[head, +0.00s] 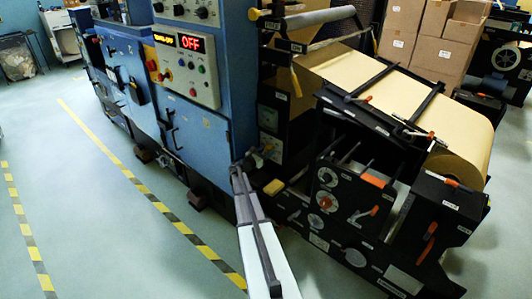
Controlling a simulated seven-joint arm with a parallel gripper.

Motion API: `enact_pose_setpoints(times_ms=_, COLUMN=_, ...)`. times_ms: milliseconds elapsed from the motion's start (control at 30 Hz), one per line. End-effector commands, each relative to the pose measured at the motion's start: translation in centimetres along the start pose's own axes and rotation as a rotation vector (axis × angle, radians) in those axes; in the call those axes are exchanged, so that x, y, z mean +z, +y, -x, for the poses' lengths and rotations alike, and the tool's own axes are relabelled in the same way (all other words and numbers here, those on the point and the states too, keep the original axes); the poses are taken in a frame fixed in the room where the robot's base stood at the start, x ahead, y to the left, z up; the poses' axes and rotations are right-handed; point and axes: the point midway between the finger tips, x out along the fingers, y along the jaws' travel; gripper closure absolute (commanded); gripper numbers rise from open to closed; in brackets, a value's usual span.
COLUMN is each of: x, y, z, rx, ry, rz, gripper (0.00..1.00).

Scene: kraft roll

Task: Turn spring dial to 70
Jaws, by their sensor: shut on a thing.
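My arm reaches up from the bottom middle in the head view. My gripper (262,157) is at the dark front of the black unwind stand, just right of the blue cabinet. It is shut on a small part there, which fits the spring dial; the jaws cover it, and its scale and setting cannot be read. A small white label sits just above the jaws.
Orange-handled levers (372,180) stick out from the stand. The blue cabinet's control box (184,52) reads OFF.

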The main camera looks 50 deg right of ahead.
Motion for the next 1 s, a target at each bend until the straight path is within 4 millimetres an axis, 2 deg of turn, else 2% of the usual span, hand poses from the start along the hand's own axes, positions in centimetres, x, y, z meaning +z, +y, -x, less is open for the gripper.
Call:
enact_pose_setpoints(times_ms=700, x=0.05, y=0.02, z=-0.33, rx=-0.001, ry=-0.002, rz=-0.536, gripper=0.83)
enact_pose_setpoints(times_ms=1000, x=0.07, y=0.03, z=-0.38, rx=-0.001, ry=-0.002, rz=-0.688, gripper=0.83)
